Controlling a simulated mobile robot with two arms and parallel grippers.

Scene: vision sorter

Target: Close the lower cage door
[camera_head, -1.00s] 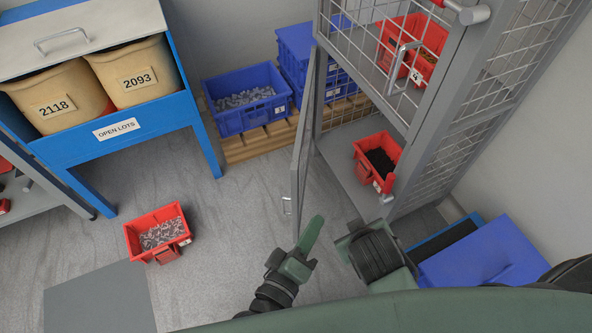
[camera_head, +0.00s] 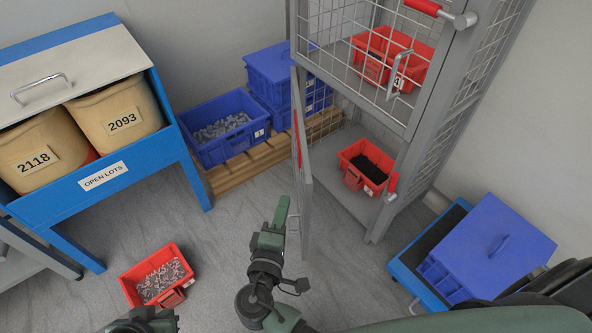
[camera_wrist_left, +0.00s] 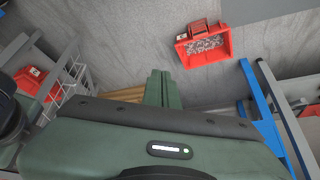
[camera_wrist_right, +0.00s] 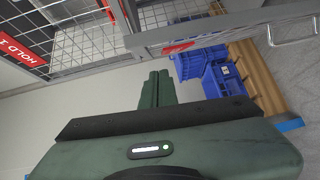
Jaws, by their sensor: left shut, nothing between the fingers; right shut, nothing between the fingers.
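The lower cage door (camera_head: 305,185) stands open, seen nearly edge-on in the head view, swung out from the cage's left post. A grey handle sits near its free edge. My right gripper (camera_head: 282,208) is shut and empty, just left of the door's free edge; I cannot tell whether they touch. In the right wrist view its closed fingers (camera_wrist_right: 157,88) point past a grey frame with a handle (camera_wrist_right: 290,38). My left gripper (camera_head: 145,318) is at the bottom left, partly cut off. Its shut, empty fingers show in the left wrist view (camera_wrist_left: 160,88).
A red bin of black parts (camera_head: 350,176) sits in the lower compartment. The upper door (camera_head: 365,75) is shut. A red bin of metal parts (camera_head: 140,288) lies on the floor. Blue crates (camera_head: 222,148) stand on a pallet behind the door; a blue box (camera_head: 500,245) is at right.

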